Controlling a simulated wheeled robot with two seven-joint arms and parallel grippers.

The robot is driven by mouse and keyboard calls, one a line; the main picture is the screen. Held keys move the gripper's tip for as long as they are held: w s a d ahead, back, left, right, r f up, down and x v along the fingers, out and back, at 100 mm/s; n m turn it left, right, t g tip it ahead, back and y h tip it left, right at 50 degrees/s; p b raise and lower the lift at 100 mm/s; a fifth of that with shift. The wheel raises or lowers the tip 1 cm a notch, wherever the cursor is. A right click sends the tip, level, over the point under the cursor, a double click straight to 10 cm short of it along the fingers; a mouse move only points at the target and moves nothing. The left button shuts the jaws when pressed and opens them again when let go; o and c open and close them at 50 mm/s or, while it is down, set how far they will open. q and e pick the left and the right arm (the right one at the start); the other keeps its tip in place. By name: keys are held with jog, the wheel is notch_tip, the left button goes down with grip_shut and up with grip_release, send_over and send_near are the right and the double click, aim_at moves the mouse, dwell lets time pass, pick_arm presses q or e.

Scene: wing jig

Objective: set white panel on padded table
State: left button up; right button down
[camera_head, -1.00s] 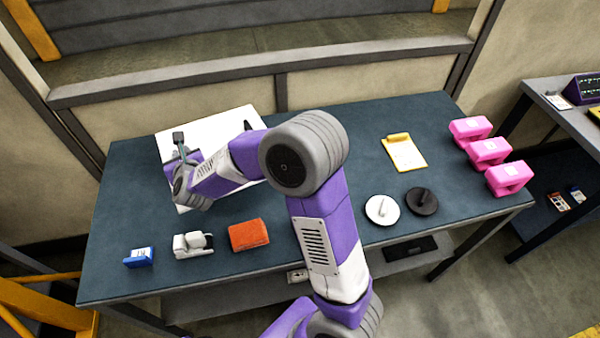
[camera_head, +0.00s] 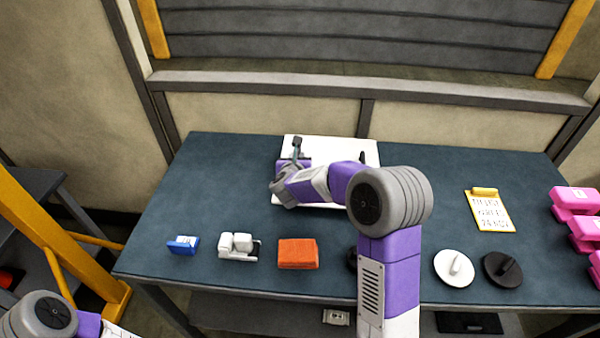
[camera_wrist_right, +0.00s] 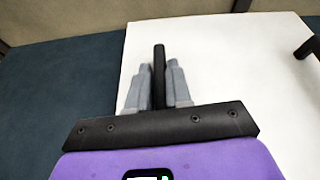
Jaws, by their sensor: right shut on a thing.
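The white panel (camera_head: 335,148) lies over the back middle of the dark blue padded table (camera_head: 220,160) and looks flat. I cannot tell whether it rests fully on the pad. My right gripper (camera_head: 297,152) is at the panel's left part, shut on a black upright handle (camera_wrist_right: 159,75), which stands between its grey fingers in the right wrist view. A second black handle (camera_wrist_right: 308,47) shows near the panel's other side. My right arm hides the panel's front right part. My left arm shows only at the lower left; its gripper is out of view.
Along the front are a blue box (camera_head: 183,245), a white dispenser (camera_head: 238,247), an orange block (camera_head: 298,253), a white disc (camera_head: 453,267) and a black disc (camera_head: 502,269). A yellow clipboard (camera_head: 489,210) and pink blocks (camera_head: 575,203) are at right. The table's left back is clear.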

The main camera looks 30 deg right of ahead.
jog(key=shift+f+b, duration=0.55)
jog(key=shift+f, duration=1.65)
jog(key=shift+f, duration=0.1)
jog(key=c, duration=1)
grip_release()
jog(key=shift+c, duration=0.2)
jog(key=p+v, duration=0.1)
jog(key=v, duration=1.1)
